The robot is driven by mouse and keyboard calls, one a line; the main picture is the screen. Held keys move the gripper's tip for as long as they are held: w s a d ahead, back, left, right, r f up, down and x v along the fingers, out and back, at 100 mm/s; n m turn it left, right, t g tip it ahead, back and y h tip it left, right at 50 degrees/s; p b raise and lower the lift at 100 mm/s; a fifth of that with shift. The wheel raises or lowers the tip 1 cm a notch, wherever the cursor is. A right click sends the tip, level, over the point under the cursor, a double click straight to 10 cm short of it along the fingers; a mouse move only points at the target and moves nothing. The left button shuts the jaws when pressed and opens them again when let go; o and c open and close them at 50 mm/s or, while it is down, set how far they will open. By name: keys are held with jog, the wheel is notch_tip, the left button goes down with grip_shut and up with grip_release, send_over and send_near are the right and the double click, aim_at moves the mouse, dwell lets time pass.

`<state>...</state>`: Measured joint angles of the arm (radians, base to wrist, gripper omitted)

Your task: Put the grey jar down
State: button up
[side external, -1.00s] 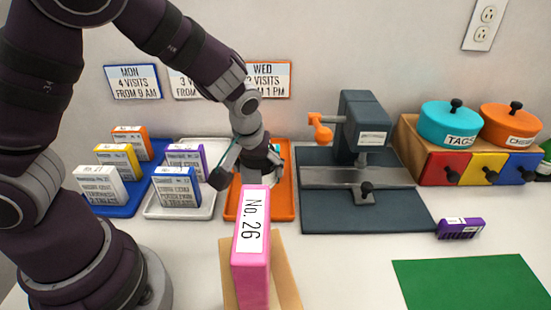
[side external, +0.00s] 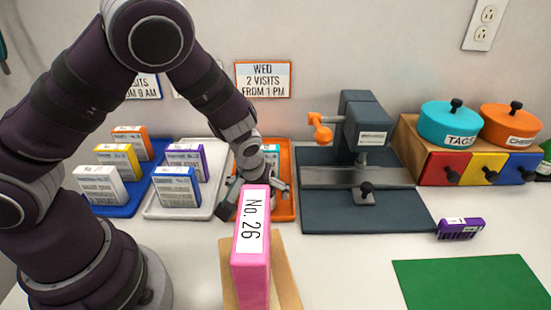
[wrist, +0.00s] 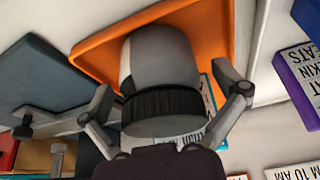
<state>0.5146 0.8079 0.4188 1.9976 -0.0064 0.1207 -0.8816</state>
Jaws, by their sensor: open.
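The grey jar (wrist: 165,60) has a pale grey body and a black ribbed band. In the wrist view it is between the spread fingers of my gripper (wrist: 165,88), over the orange tray (wrist: 95,45). Gaps show beside the jar, so the fingers do not appear to grip it. In the side view my gripper (side external: 254,196) is low at the orange tray (side external: 288,207), partly behind the pink No. 26 box (side external: 250,270). The jar cannot be made out there. Whether its base rests on the tray is hidden.
A teal-edged card (side external: 270,152) stands in the orange tray, close to my gripper. The white tray (side external: 160,213) and blue tray (side external: 125,208) hold several cards to the left. A dark press (side external: 365,135) stands to the right. A green mat (side external: 470,285) lies clear at front right.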

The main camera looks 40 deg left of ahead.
jog(key=s+r+m+t+h, duration=0.1)
jog(key=s+r+m, duration=0.2)
jog(key=s+r, duration=0.3)
jog(key=s+r+m+h, duration=0.1)
jog(key=s+r+m, duration=0.3)
jog(key=r, duration=0.9)
jog(key=s, duration=0.3)
jog(key=shift+d+r+t+h, duration=0.2)
jog(key=shift+t+h, duration=0.2)
